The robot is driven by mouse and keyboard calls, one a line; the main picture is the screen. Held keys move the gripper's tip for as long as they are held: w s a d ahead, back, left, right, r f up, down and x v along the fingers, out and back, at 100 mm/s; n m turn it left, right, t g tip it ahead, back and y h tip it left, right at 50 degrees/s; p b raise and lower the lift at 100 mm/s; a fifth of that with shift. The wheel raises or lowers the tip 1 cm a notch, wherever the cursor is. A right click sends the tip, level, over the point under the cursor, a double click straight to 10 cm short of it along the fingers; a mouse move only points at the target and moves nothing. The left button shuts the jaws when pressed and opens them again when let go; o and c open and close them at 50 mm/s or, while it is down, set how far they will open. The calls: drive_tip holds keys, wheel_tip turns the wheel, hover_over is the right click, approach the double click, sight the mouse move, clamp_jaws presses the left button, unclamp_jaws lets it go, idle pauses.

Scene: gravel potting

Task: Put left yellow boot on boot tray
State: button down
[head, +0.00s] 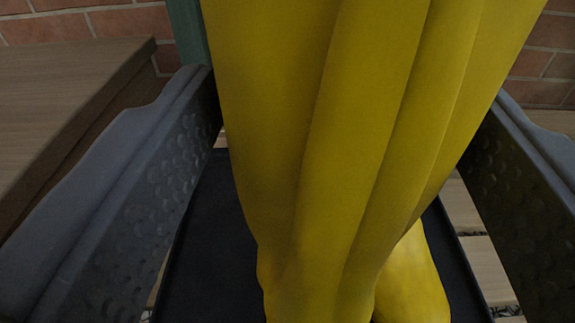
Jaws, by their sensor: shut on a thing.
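A yellow boot (320,150) fills the middle of the head view, its tall shaft upright between the two jaws. My gripper (352,100) is shut on this boot, with one dark, dimpled jaw at each side. A second yellow shape (412,280) shows low, right of the shaft; I cannot tell if it is this boot's foot or another boot. The dark boot tray (208,245) lies below and behind the boot. The boot's lower end is cut off by the picture's edge, so I cannot tell if it touches the tray.
A wooden bench or box (60,90) stands at the left, close to the left jaw. Pale wooden slats (485,265) with gaps lie right of the tray. A brick wall (85,24) closes off the back, with a green post (187,35) in front of it.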

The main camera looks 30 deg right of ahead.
drive_tip(key=w+d+f+b, duration=0.2)
drive_tip(key=w+b, duration=0.1)
drive_tip(key=w, duration=0.5)
drive_tip(key=w+d+f+b, duration=0.1)
drive_tip(key=w+f+b, duration=0.2)
drive_tip(key=w, duration=0.5)
drive_tip(key=shift+d+b, duration=0.35)
drive_tip(key=shift+c, duration=1.8)
unclamp_jaws()
drive_tip(key=shift+s, duration=0.1)
drive_tip(key=p+v, duration=0.1)
drive_tip(key=v, duration=1.1)
drive_tip(key=shift+p, duration=0.4)
